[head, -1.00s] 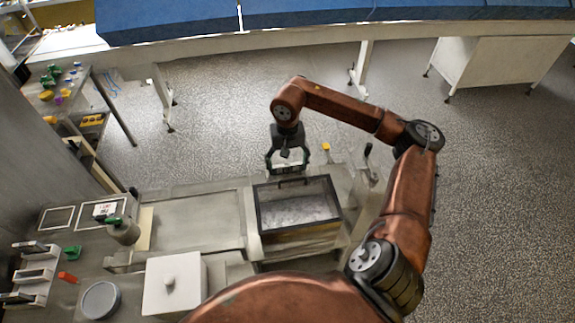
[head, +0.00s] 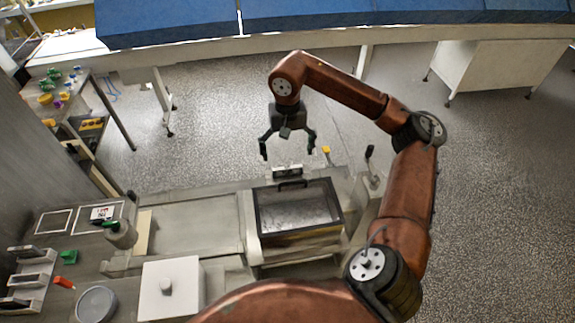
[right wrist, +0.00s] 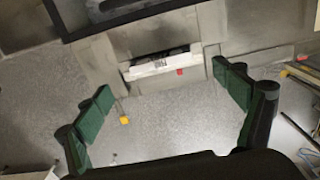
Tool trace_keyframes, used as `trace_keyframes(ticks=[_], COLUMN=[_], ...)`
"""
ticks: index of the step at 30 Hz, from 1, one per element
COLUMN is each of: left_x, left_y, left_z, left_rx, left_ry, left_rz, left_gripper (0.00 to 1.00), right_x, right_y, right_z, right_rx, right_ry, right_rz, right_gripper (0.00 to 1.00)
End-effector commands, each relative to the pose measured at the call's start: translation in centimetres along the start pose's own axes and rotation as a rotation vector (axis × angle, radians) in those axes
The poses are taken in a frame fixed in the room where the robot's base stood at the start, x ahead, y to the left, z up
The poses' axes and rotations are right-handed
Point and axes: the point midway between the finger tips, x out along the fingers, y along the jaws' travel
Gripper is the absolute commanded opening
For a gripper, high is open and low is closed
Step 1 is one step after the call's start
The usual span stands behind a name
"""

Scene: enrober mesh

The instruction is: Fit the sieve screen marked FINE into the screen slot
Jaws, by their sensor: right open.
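My right gripper (head: 288,153) is open and empty, just beyond the far side of the machine. A white-edged flat piece (head: 287,172) sits in a recess at the machine's far side, apart from the fingers. The right wrist view shows this piece (right wrist: 160,65) lying across the slot opening, between and beyond the open fingers (right wrist: 162,84). Any marking on it is not legible, so I cannot tell whether it is the FINE screen or how deep it sits. Two framed panels lie at the left, one plain (head: 54,222) and one with a label (head: 102,213). My left gripper is not in view.
A dark-framed lidded box (head: 298,210) stands just in front of the slot. A yellow-topped post (head: 326,150) and a black-knobbed lever (head: 370,153) rise to the right. A white box (head: 170,290) and a rack (head: 30,278) are at lower left.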

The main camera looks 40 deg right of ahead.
Motion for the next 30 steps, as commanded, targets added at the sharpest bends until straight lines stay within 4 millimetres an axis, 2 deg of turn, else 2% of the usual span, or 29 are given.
trace_keyframes(ticks=[3,9,30], left_x=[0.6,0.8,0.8], left_y=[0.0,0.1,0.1], left_z=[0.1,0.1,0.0], left_rx=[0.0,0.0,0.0], left_ry=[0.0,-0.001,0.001], left_rz=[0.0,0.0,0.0], left_gripper=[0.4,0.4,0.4], right_x=[-2.1,-4.2,-4.5], right_y=[-0.1,0.0,0.0], right_z=[-0.1,-0.1,0.0], right_rx=[0.0,0.001,0.001], right_ry=[0.003,0.001,0.0], right_rz=[-0.002,0.0,0.0], right_gripper=[0.89,0.89,0.89])
